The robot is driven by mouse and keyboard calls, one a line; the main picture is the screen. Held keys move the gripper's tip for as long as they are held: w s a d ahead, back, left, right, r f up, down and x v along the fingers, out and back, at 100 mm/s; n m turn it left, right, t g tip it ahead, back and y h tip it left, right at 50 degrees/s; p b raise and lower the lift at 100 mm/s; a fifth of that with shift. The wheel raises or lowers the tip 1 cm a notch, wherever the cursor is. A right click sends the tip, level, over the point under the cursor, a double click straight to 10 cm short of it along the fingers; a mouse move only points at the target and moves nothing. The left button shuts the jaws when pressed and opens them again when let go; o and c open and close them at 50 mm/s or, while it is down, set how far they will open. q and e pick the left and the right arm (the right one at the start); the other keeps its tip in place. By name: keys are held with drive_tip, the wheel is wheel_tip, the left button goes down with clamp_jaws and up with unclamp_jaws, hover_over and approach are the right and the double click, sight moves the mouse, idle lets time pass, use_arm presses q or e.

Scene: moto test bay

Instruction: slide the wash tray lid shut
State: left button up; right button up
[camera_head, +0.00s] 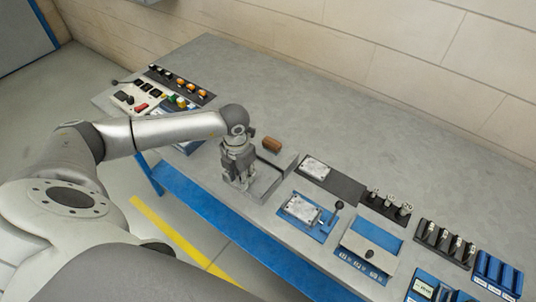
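A blue tray (379,238) stands at the right of the bench, with a pale sliding plate, which looks like the lid (362,249), over its near part. A black knob sits on the plate, and blue shows uncovered behind it. My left gripper (240,184) points down at a low grey fixture (266,187) near the bench's front edge, well left of the tray. Its fingertips are small and partly hidden, so I cannot tell whether they hold anything. My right gripper is not in view.
Between gripper and tray stand a blue fixture with a metal plate (301,208) and a black-knobbed lever (338,206). A brown block (272,144) lies behind the gripper. Black and blue racks (486,268) stand at right, a switch panel (146,99) at left. The bench's back (330,110) is clear.

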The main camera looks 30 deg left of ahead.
use_arm(q)
drive_tip(key=shift+r, duration=0.1)
drive_tip(key=shift+r+p, duration=2.1)
drive_tip(key=shift+r, duration=1.35)
